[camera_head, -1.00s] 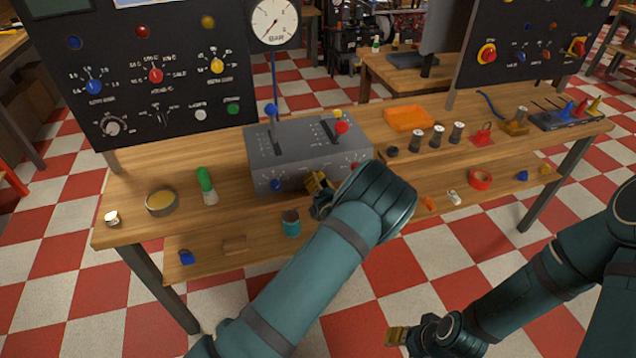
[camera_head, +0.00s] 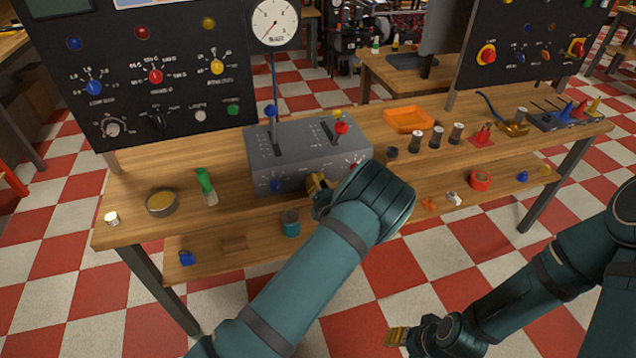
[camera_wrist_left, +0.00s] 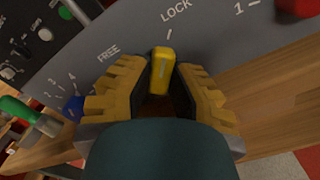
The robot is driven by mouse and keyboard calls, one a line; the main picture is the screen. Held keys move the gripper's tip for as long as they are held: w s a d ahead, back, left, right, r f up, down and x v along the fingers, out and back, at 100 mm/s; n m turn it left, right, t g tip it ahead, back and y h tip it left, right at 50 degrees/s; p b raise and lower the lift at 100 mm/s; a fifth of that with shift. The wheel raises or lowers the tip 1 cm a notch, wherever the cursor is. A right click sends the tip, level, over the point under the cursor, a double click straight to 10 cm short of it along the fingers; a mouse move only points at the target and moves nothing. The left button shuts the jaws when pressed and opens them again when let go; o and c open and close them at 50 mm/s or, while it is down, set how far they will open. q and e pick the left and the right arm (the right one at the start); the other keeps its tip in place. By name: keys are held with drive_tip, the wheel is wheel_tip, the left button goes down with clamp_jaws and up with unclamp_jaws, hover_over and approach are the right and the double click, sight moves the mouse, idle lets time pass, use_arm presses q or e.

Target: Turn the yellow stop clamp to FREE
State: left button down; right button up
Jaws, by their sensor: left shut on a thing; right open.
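The yellow stop clamp (camera_wrist_left: 161,72) is on the front face of the grey control box (camera_head: 300,140). In the left wrist view its end points up near the LOCK mark, with FREE printed to the left. My left gripper (camera_wrist_left: 158,92) has its gold fingers on either side of the clamp and is shut on it. In the head view my left gripper (camera_head: 317,186) is at the box front, and my wrist hides the clamp. My right gripper (camera_head: 397,337) is open and empty, low at the bottom of the view, away from the bench.
A blue knob (camera_head: 277,185) and a red knob (camera_head: 354,166) flank the clamp area. Levers with blue and red balls (camera_head: 341,128) rise from the box top. A teal jar (camera_head: 291,222) stands on the lower shelf. An orange tray (camera_head: 408,119) sits right of the box.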

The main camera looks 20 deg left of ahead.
use_arm(q)
drive_tip(key=n, duration=0.4)
drive_tip(key=n+b, duration=0.1)
drive_tip(key=n, duration=0.2)
drive_tip(key=shift+n, duration=0.4)
drive_tip(key=n+b, duration=0.2)
drive_tip(key=n, duration=0.4)
drive_tip(key=shift+w+b, duration=0.1)
drive_tip(key=shift+b, duration=0.25)
drive_tip(key=shift+r+n+b, duration=0.1)
drive_tip(key=shift+n+b, duration=0.2)
drive_tip(key=shift+n, duration=1.3)
drive_tip(key=c, duration=1.1)
unclamp_jaws()
drive_tip(key=shift+c, duration=0.2)
drive_tip(key=shift+d, duration=0.1)
